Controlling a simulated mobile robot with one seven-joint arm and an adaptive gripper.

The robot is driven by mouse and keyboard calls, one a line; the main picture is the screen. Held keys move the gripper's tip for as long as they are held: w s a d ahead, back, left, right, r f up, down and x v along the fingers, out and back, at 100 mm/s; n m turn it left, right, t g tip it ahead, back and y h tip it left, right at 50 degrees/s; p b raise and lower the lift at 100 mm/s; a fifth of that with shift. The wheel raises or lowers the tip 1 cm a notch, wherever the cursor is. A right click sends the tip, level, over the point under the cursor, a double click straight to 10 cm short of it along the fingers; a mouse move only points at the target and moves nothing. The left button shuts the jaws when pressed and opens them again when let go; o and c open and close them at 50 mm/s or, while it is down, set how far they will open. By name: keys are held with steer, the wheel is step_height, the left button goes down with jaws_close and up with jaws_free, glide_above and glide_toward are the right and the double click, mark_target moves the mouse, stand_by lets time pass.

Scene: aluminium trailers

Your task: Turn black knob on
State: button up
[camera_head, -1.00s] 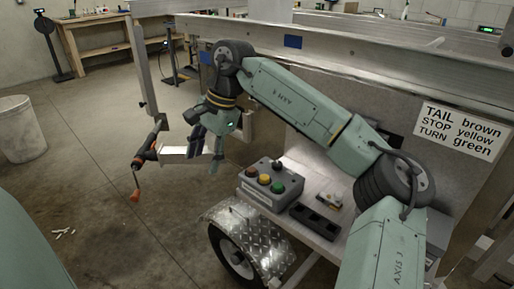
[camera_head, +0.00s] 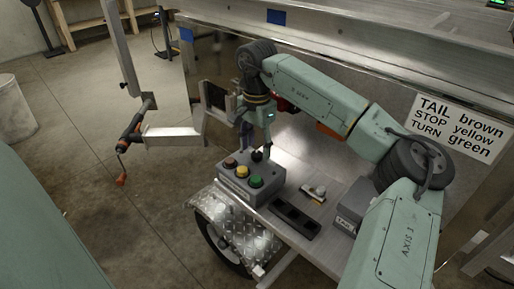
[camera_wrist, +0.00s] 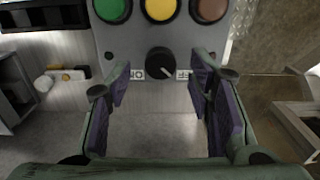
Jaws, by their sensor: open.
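The black knob (camera_wrist: 159,62) is a round dial with a white pointer line on a grey control box (camera_wrist: 118,38). In the wrist view the line slants down to the right, between two small white labels. The box also shows in the head view (camera_head: 235,186), with the knob (camera_head: 257,156) at its back right corner. My gripper (camera_wrist: 158,88) is open and empty, its purple-padded fingers on either side and below the knob in the wrist picture. It appears apart from the knob. In the head view my gripper (camera_head: 255,140) hangs just above and behind the box.
Green (camera_wrist: 112,9), yellow (camera_wrist: 160,8) and brown (camera_wrist: 208,9) buttons sit beside the knob. A black tray (camera_head: 296,219) and a small white-and-yellow part (camera_head: 314,193) lie right of the box.

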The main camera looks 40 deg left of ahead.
steer(key=shift+f, duration=1)
steer(key=shift+c, duration=0.2)
jaws_close()
